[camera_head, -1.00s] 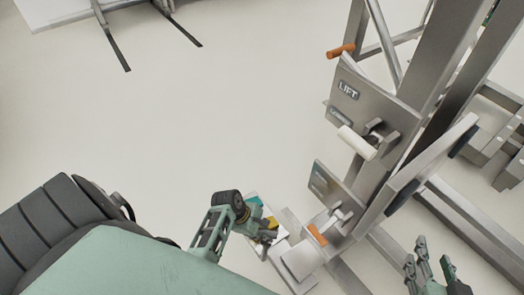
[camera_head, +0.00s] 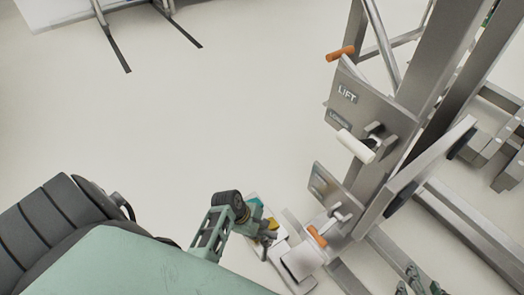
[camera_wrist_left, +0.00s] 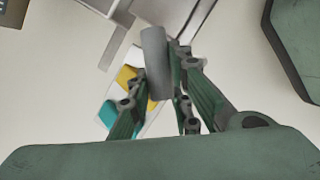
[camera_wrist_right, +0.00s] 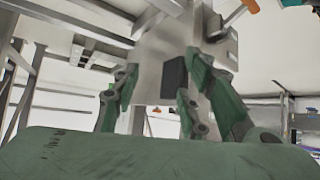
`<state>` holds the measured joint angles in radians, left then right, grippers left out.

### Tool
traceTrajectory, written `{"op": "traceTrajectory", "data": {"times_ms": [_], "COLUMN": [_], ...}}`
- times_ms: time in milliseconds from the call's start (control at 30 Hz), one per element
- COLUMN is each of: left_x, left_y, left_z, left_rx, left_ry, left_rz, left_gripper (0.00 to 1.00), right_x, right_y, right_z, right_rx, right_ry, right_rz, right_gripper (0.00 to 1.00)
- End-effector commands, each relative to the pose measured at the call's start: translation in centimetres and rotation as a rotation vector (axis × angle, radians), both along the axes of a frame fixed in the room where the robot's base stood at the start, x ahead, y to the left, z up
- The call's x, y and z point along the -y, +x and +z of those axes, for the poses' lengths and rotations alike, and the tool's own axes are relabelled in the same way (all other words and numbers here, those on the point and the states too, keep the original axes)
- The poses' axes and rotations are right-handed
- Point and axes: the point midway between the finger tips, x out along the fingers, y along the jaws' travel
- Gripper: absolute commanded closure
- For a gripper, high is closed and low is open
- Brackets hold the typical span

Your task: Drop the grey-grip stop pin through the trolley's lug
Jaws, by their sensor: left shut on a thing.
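The stop pin's grey grip (camera_wrist_left: 155,62) is a grey cylinder between the fingers of my left gripper (camera_wrist_left: 158,85) in the left wrist view. The gripper is shut on it; the pin's shaft is not clear. In the head view my left gripper (camera_head: 267,238) is left of the trolley's lower plate (camera_head: 333,200), over a pale stand. I cannot tell which part of the steel trolley (camera_head: 370,110) is the lug. My right gripper (camera_head: 422,284) is at the bottom edge of the head view. In the right wrist view its fingers (camera_wrist_right: 158,90) are apart, with a dark pad behind.
A smaller orange grip (camera_head: 316,237) is by the lower plate. Yellow and teal patches (camera_wrist_left: 128,77) show below my left gripper.

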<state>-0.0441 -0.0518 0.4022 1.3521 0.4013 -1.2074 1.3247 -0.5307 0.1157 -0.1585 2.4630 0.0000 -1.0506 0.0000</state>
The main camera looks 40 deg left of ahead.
Motion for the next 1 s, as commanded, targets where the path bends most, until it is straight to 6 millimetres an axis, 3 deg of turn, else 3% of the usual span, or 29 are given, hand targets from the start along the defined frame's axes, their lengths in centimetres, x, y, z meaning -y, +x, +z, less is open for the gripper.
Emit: {"op": "traceTrajectory", "data": {"times_ms": [1000], "left_x": [0.0], "left_y": [0.0], "left_z": [1.2], "left_rx": [0.001], "left_ry": [0.000], "left_rz": [0.000], "left_gripper": [1.00], "right_x": [1.5], "right_y": [-4.1], "right_z": [-2.3], "right_rx": [-0.218], "right_ry": [-0.048], "right_rz": [-0.016], "right_gripper": [0.60]}}
